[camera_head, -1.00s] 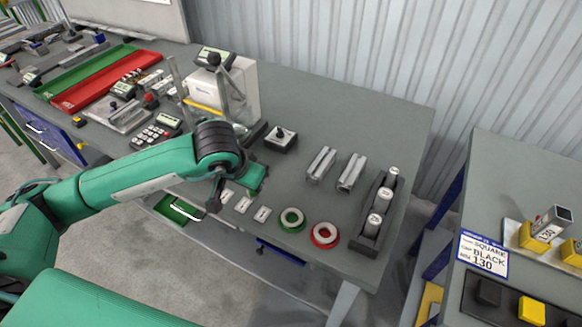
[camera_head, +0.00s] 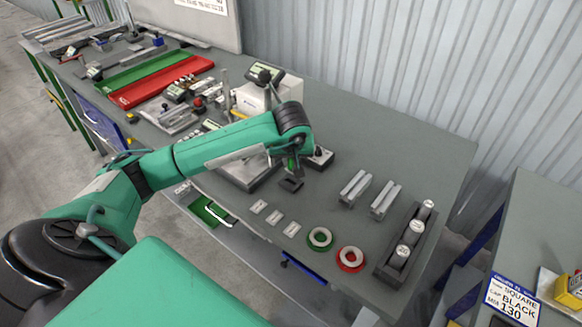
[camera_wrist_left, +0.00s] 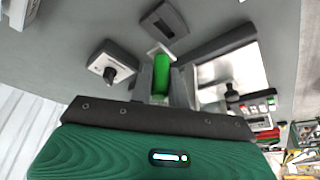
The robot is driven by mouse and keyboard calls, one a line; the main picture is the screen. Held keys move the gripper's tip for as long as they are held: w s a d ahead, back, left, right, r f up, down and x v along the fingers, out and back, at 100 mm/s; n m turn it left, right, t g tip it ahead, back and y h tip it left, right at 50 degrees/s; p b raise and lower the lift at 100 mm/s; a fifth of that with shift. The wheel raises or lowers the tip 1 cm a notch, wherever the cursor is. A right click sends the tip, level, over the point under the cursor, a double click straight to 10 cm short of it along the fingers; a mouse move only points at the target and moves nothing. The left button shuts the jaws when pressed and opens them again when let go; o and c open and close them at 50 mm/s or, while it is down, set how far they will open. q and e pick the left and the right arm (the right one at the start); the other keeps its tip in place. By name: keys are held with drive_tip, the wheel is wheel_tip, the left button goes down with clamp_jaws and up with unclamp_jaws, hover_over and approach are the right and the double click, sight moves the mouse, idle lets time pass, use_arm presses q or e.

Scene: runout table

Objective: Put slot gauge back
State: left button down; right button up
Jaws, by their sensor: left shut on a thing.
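My left gripper (camera_head: 294,171) is shut on the slot gauge, whose green handle shows between the fingers in the wrist view (camera_wrist_left: 160,77). A pale flat end (camera_wrist_left: 160,51) sticks out beyond the handle. The gripper is above the grey table, beside a small dark block with a slot-like recess (camera_head: 291,185). In the wrist view this block (camera_wrist_left: 163,20) lies just beyond the gauge's tip, apart from it in the picture. The recess looks empty. In the head view the arm and fingers hide most of the gauge. My right gripper is not in view.
A box with a black knob (camera_head: 319,158) stands close beside the gripper. A measuring stand's grey plate (camera_head: 248,172) lies on its other side. White labels (camera_head: 275,217), green (camera_head: 320,239) and red (camera_head: 351,259) rings and metal rails (camera_head: 385,200) are nearer the right; bare table lies between.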

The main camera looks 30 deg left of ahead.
sight(291, 170)
use_arm(q)
wheel_tip(291, 170, down, 4)
drive_tip(key=shift+r+p, duration=0.1)
drive_tip(key=shift+p, duration=0.45)
drive_tip(key=shift+f+b, duration=0.45)
drive_tip(key=shift+b, duration=0.05)
drive_tip(key=c, duration=1.3)
unclamp_jaws()
drive_tip(key=shift+c, duration=0.2)
drive_tip(key=shift+r, duration=0.15)
